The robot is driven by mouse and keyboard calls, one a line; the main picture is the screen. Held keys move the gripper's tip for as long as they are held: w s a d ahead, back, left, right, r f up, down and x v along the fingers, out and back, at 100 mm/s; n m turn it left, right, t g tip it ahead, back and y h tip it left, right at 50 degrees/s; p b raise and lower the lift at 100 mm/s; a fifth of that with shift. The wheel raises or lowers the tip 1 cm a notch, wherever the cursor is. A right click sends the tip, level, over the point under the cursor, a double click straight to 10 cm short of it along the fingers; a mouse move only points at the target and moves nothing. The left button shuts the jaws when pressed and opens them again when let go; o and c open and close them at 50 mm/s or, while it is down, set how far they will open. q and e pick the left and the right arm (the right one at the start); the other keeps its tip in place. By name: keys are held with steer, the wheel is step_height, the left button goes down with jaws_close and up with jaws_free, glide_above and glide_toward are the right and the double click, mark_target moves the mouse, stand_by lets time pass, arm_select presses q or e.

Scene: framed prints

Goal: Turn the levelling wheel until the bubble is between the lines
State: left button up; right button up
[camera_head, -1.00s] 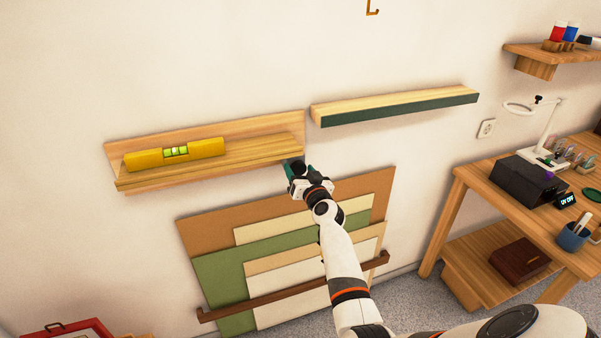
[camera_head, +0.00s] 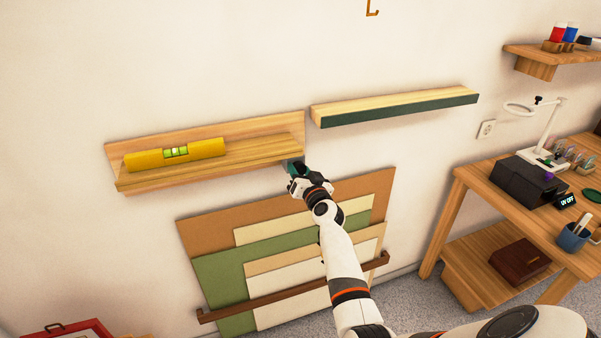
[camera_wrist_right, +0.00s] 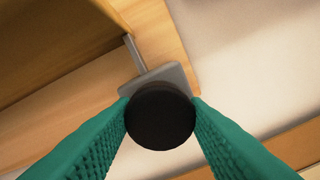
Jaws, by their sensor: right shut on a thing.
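A yellow spirit level (camera_head: 205,149) with a green vial (camera_head: 176,152) lies on the left wooden shelf (camera_head: 250,158). The vial is too small to tell where the bubble sits against the lines. In the right wrist view the levelling wheel (camera_wrist_right: 160,116) is a round black knob beneath a grey metal bracket (camera_wrist_right: 158,78) at the shelf's underside. My right gripper (camera_head: 294,167) is at the shelf's right end, its green fingers shut on the wheel from both sides. In the head view the gripper hides the wheel. My left gripper is out of view.
A second shelf with a dark green front (camera_head: 400,108) is on the wall to the right. Boards (camera_head: 215,270) lean on the wall below, behind a wooden rail (camera_head: 290,294). A workbench (camera_head: 490,185) with a lamp and dark box stands at right.

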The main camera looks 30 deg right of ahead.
steer(key=shift+m, duration=2.1)
steer(key=o, duration=1)
steer(key=shift+c, duration=0.2)
steer(key=v, duration=1.2)
steer(key=shift+f, duration=0.15)
